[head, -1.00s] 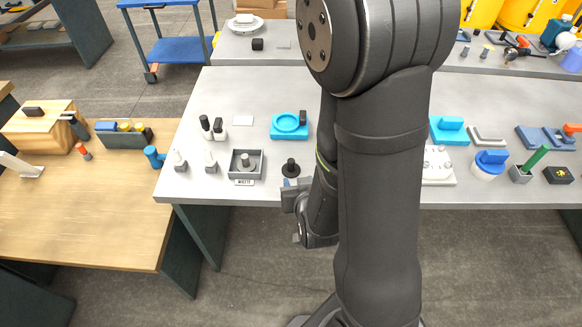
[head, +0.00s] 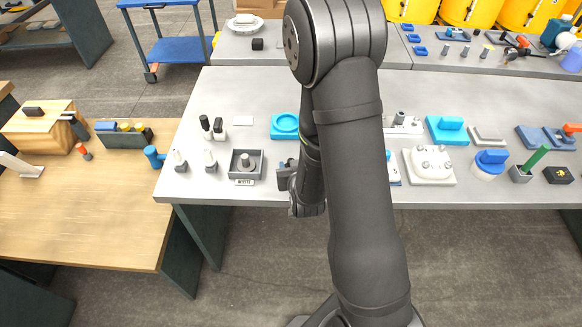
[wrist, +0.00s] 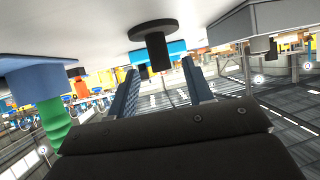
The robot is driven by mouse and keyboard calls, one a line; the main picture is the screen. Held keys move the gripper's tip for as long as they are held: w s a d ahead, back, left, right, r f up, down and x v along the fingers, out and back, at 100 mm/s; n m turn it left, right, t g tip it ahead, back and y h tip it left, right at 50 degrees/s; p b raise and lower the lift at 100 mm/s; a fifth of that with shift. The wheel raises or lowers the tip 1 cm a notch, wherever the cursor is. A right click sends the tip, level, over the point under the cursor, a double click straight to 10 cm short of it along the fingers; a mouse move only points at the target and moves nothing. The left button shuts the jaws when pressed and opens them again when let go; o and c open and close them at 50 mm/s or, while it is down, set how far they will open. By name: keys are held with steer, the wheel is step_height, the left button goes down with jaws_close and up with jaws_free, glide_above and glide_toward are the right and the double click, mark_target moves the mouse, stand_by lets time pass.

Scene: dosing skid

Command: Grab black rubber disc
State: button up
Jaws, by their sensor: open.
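The black rubber disc (wrist: 155,29) shows in the wrist view, with a short black stem (wrist: 158,54) at its middle. That view looks upside down, with the pale bench surface at the top. My gripper (wrist: 160,66) is open and empty, its two blue-grey fingers apart. The stem appears between the fingertips in the picture; I cannot tell whether it is inside the jaws or still ahead of them. In the head view my gripper (head: 284,176) is at the bench's front edge, right of the grey tray, and it mostly hides the disc.
A grey tray (head: 259,166) with a label on its front stands left of my gripper in the head view. A blue round dish (head: 285,136) lies behind it. Bottles (head: 210,160) stand further left. A white block with studs (head: 430,178) is to the right.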

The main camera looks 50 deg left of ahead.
mark_target(290, 159)
steer(key=x, duration=0.5)
steer(key=shift+a+r, duration=0.15)
steer(key=shift+a, duration=0.05)
steer(key=shift+c, duration=0.5)
jaws_close()
